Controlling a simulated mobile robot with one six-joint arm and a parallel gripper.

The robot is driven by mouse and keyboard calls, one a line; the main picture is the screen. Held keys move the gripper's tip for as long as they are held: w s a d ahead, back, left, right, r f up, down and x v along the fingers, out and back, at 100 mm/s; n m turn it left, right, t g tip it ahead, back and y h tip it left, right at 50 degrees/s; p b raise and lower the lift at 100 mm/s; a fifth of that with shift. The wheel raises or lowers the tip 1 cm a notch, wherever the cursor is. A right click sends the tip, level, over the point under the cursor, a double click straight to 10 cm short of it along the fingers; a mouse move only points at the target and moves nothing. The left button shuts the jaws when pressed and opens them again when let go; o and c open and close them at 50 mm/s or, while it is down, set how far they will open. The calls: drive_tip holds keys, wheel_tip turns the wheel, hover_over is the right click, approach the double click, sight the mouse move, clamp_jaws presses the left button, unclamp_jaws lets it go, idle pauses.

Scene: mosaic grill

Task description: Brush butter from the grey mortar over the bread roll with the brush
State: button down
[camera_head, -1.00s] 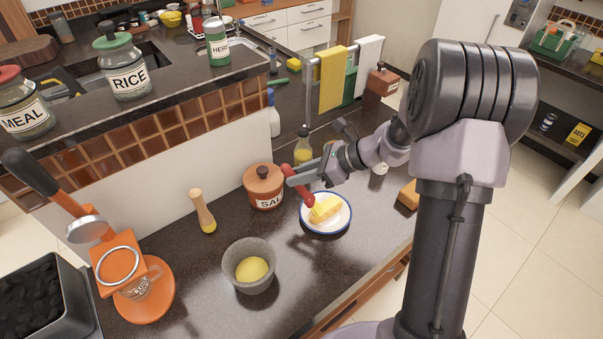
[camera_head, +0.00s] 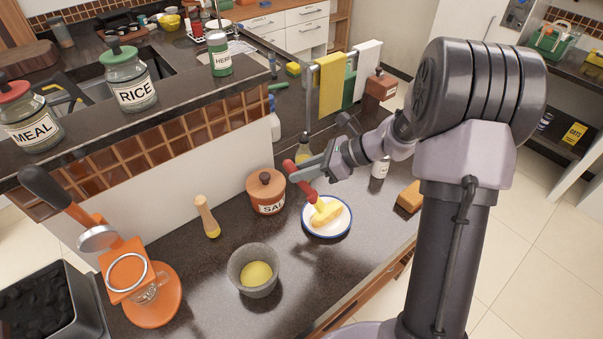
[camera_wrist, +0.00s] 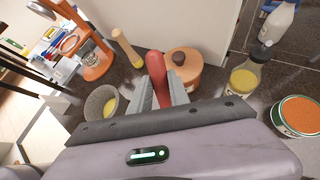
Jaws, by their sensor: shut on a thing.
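My gripper (camera_head: 318,170) is shut on the red handle of a brush (camera_head: 303,182). The red handle also shows between the fingers in the wrist view (camera_wrist: 157,80). The brush slants down over a white, blue-rimmed plate (camera_head: 341,229), its lower end at the yellow bread roll (camera_head: 328,213). I cannot tell whether the bristles touch the roll. The grey mortar (camera_head: 239,268) stands left of the plate with yellow butter (camera_head: 257,273) inside. The wrist view shows the mortar (camera_wrist: 91,107) at the left; the plate and roll are hidden there.
The brown salt pot (camera_head: 265,187) stands just behind and left of the plate. A wooden peg-like tool (camera_head: 206,214) stands farther left. An oil bottle (camera_wrist: 243,82) and an orange-filled tin (camera_wrist: 300,115) are at right in the wrist view. Counter between mortar and plate is clear.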

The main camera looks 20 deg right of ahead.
sight(290, 162)
drive_tip(key=shift+r+p, duration=1.55)
drive_tip(key=shift+r, duration=0.7)
